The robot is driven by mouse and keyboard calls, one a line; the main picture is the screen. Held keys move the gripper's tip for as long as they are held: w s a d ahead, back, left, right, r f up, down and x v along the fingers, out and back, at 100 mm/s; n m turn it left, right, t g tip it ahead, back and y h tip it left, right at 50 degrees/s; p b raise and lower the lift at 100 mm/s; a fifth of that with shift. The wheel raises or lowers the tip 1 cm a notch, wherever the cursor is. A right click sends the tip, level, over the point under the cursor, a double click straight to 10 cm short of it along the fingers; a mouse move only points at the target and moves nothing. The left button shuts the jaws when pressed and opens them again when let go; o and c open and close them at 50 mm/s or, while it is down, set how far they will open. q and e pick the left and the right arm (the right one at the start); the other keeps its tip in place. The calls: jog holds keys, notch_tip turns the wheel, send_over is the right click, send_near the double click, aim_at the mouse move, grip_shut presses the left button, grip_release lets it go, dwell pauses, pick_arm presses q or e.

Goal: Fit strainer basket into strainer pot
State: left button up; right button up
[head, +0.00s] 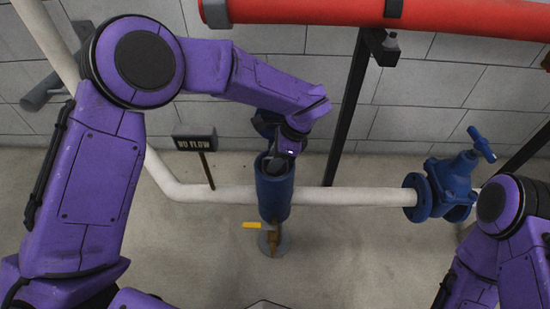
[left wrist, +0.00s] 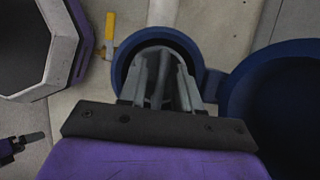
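The strainer pot (head: 274,192) is a blue upright cylinder on the white pipe. Its round open rim (left wrist: 118,70) shows in the left wrist view. My left gripper (head: 283,160) points down at the pot's mouth; its grey fingers (left wrist: 162,72) reach into the opening there. A thin grey piece stands between the fingers, perhaps the strainer basket's handle. A pale curved edge shows inside the mouth. The basket's body is hidden, and I cannot tell whether the fingers grip it. What looks like my right gripper (left wrist: 32,138) shows small at the left wrist view's lower left edge.
The blue lid (left wrist: 285,105) is swung open beside the pot, against its rim. A yellow-handled drain valve (head: 252,225) sits below the pot. A NO FLOW sign (head: 194,143) stands left, a blue gate valve (head: 450,185) right. A red pipe (head: 330,13) runs overhead.

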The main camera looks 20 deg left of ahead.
pick_arm(q)
jog(key=shift+r, duration=0.1)
jog(key=shift+r, duration=0.2)
jog(key=p+v, duration=0.3)
jog(key=v, duration=0.9)
jog(key=shift+d, duration=0.1)
